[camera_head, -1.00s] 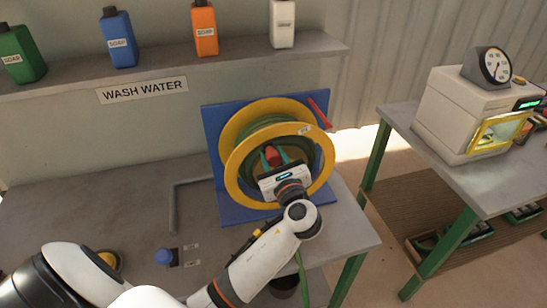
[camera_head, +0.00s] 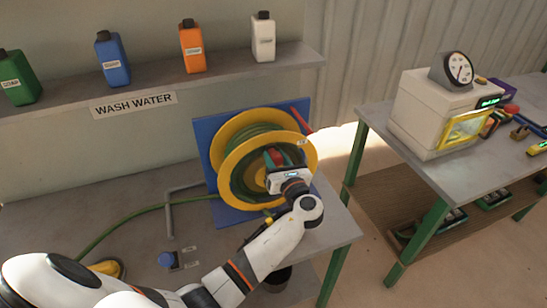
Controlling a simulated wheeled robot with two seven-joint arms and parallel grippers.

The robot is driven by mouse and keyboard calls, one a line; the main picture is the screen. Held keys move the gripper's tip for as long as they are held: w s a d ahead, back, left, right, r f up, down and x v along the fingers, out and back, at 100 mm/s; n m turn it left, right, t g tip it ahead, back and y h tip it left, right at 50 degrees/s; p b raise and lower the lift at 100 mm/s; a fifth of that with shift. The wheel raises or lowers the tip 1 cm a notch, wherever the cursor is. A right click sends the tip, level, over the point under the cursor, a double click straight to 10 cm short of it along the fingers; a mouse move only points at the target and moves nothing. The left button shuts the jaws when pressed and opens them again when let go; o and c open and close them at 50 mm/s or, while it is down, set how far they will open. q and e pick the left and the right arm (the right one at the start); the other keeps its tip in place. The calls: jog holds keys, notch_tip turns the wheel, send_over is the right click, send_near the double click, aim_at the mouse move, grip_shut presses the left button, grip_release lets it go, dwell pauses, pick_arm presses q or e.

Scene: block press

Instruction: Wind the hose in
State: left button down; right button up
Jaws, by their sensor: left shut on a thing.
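A hose reel with a yellow rim (camera_head: 232,172) stands on a blue back plate (camera_head: 207,140) on the grey bench. Green hose (camera_head: 150,209) runs across the bench top from the left to the reel. More green hose shows wound inside the rim. My left gripper (camera_head: 274,160) is in front of the reel, right of its centre. It is shut on a red handle (camera_head: 276,155) at the reel's face, and its fingers partly hide the handle. My right gripper is not in view.
A red lever (camera_head: 302,118) sticks out at the plate's upper right. A grey bent bar (camera_head: 170,212), a blue knob (camera_head: 166,259) and a yellow object (camera_head: 108,268) are on the bench. Soap bottles (camera_head: 113,58) line the shelf. A gauge machine (camera_head: 430,110) stands on the right bench.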

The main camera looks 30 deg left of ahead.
pick_arm(q)
jog(key=c, duration=1.3)
grip_release()
jog(key=o, duration=0.3)
jog(key=shift+w+d, duration=0.1)
jog(key=shift+o, duration=0.2)
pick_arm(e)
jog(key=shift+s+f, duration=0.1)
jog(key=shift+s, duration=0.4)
pick_arm(q)
jog(key=shift+s+d+f, duration=0.2)
jog(key=shift+s+d, duration=0.1)
jog(key=shift+d, duration=0.05)
jog(key=b+v, duration=0.4)
jog(key=v, duration=0.7)
jog(key=shift+r, duration=0.15)
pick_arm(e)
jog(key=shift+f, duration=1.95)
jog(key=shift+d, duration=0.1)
